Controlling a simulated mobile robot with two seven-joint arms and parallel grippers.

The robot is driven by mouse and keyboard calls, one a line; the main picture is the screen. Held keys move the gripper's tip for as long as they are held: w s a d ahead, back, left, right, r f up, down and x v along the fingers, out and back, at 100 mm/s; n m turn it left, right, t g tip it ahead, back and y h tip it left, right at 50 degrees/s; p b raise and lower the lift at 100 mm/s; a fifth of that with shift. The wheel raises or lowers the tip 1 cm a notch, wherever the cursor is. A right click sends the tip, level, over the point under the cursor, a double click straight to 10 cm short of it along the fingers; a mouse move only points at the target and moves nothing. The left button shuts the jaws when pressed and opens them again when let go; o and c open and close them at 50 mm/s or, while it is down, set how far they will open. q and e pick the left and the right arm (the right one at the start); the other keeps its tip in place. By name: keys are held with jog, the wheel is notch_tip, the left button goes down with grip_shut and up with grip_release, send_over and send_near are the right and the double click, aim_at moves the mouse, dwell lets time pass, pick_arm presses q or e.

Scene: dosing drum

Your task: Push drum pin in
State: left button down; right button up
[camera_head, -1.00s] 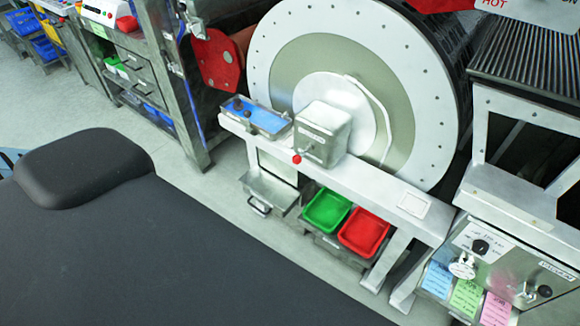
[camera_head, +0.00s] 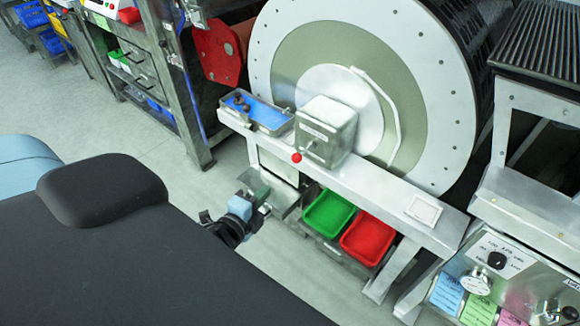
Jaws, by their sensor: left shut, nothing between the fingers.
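The large white drum (camera_head: 440,100) stands at the back, its round face ringed with small dark dots. In front of it, on a metal bench (camera_head: 385,187), is a steel box (camera_head: 328,130) with a small red knob (camera_head: 296,157) at its lower left; I cannot tell for sure that this is the drum pin. My right gripper is not in view.
A blue tray (camera_head: 262,113) with dark knobs sits on the bench's left end. A green bin (camera_head: 328,214) and a red bin (camera_head: 367,237) are under the bench. A control panel (camera_head: 500,262) with tags is at the right.

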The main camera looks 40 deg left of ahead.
pick_arm(q)
send_near(298, 158)
jog(key=w, duration=0.1)
jog(key=w+a+f, duration=0.1)
jog(key=w+f, duration=0.1)
jog(key=w, duration=0.1)
jog(key=shift+w+a, duration=0.1)
jog(key=shift+a, duration=0.05)
jog(key=shift+x, duration=0.85)
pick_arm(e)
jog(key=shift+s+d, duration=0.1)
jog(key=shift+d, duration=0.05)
pick_arm(q)
jog(key=shift+w, duration=0.1)
